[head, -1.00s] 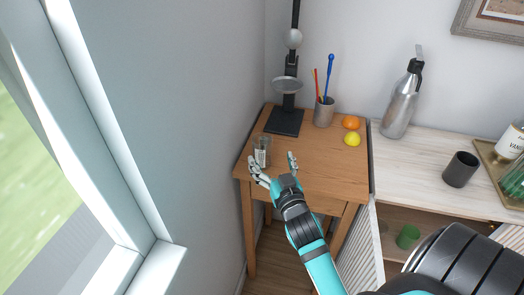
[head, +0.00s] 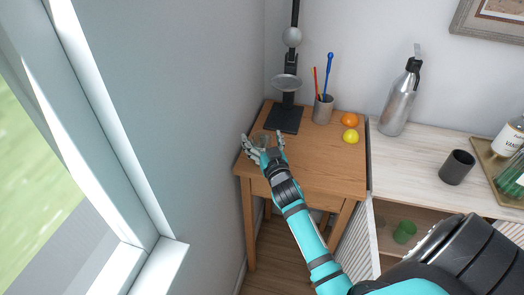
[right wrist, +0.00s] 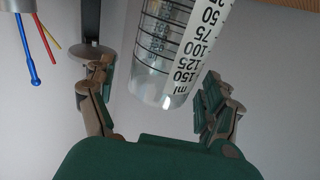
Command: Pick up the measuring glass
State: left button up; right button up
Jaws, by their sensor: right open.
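The measuring glass (right wrist: 168,60) is clear, with a white scale strip and black ml marks. In the right wrist view it stands between the two spread fingers of my right gripper (right wrist: 155,100), with a gap on both sides. In the head view the glass (head: 263,138) is on the small wooden table (head: 325,170), mostly hidden by my right gripper (head: 264,143). The right gripper is open around the glass and not shut on it. My left gripper is not in view.
A black stand (head: 287,117) with a round pan is behind the gripper. A metal cup (head: 323,109) with sticks, an orange (head: 349,120) and a lemon (head: 350,136) are at the table's back right. The wall closes off the left. The table's front right is clear.

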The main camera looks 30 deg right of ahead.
jog(key=c, duration=1.7)
grip_shut()
jog(key=shift+r, duration=0.15)
